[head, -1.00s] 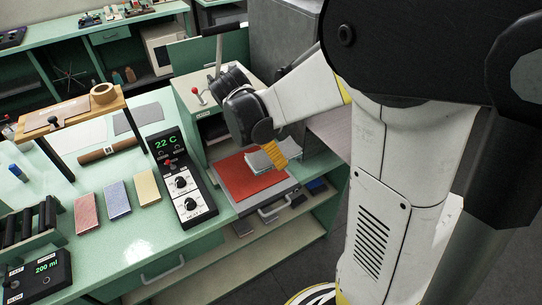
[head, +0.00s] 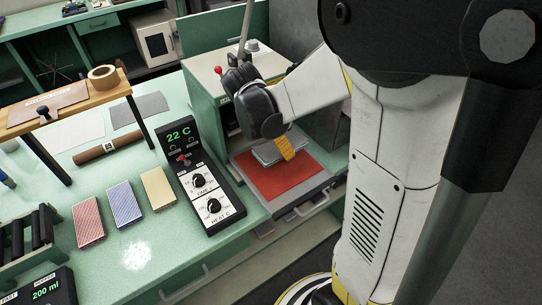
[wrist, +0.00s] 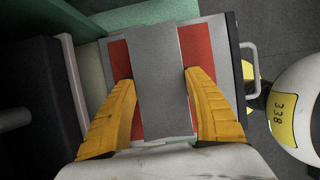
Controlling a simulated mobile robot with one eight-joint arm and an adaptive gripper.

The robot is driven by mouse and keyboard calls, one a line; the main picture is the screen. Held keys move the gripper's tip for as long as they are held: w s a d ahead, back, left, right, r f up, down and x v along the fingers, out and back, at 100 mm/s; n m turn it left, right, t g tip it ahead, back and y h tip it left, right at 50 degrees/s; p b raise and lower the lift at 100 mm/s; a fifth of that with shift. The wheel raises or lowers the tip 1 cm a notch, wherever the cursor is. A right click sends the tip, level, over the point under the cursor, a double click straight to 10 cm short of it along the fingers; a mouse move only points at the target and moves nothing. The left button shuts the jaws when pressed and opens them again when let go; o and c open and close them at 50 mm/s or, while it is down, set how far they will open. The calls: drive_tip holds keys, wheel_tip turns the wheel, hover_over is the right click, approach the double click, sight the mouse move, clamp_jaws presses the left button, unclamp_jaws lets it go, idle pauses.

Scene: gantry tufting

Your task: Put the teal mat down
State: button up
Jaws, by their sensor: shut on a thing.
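No clearly teal mat shows. My gripper (wrist: 158,82) is shut on a flat grey rectangular piece (wrist: 157,60), one yellow finger along each long side. In the head view, this grey piece (head: 266,153) is partly hidden by my gripper (head: 285,148). It is over the back part of a red sheet (head: 262,182) in a grey tray at the mouth of a green box. The red sheet shows on both sides of the piece in the wrist view (wrist: 204,45). I cannot tell whether the piece touches the sheet.
The tray (head: 290,204) has a front handle (wrist: 251,66). The green box (head: 208,82) with a red-knobbed lever stands behind it. A control panel reading 22 C (head: 204,187) is on the left. Red, blue and yellow blocks (head: 126,203) lie farther left on the bench.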

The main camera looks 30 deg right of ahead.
drive_tip(key=shift+w+a+f, duration=0.3)
drive_tip(key=shift+a+f, duration=0.1)
drive_tip(key=shift+a, duration=0.05)
drive_tip(key=shift+f+b, duration=0.95)
drive_tip(key=shift+f, duration=0.95)
drive_tip(key=shift+f, duration=0.1)
drive_tip(key=shift+f, duration=0.15)
drive_tip(key=o, duration=1.1)
drive_tip(key=shift+o, duration=0.2)
